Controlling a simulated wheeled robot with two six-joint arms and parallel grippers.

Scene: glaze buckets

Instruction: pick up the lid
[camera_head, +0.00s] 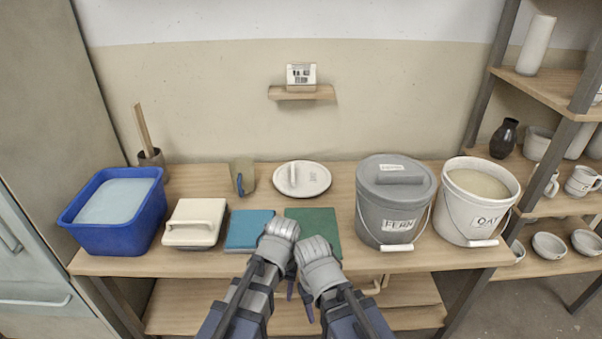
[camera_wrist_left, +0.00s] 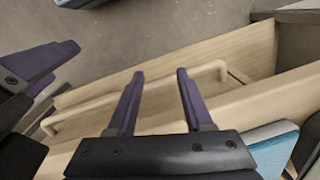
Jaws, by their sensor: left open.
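A round off-white lid (camera_head: 316,178) with an upright bar handle lies flat at the back middle of the table, against the wall side. An open white bucket marked OAT (camera_head: 470,211) stands at the right. My left gripper (camera_head: 290,283) is at the table's front edge, well in front of the lid and apart from it. In the left wrist view its two dark purple fingers (camera_wrist_left: 157,90) are spread with nothing between them. My right gripper (camera_head: 307,305) is close beside it; its jaws do not show clearly. The lid is not in the left wrist view.
A grey lidded bucket marked FERN (camera_head: 388,204) stands right of the lid. A scoop-like cup (camera_head: 245,178) is left of it. Blue (camera_head: 249,230) and green (camera_head: 318,221) slabs, a cream block with handle (camera_head: 194,223) and a blue tub (camera_head: 112,213) occupy the front and left.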

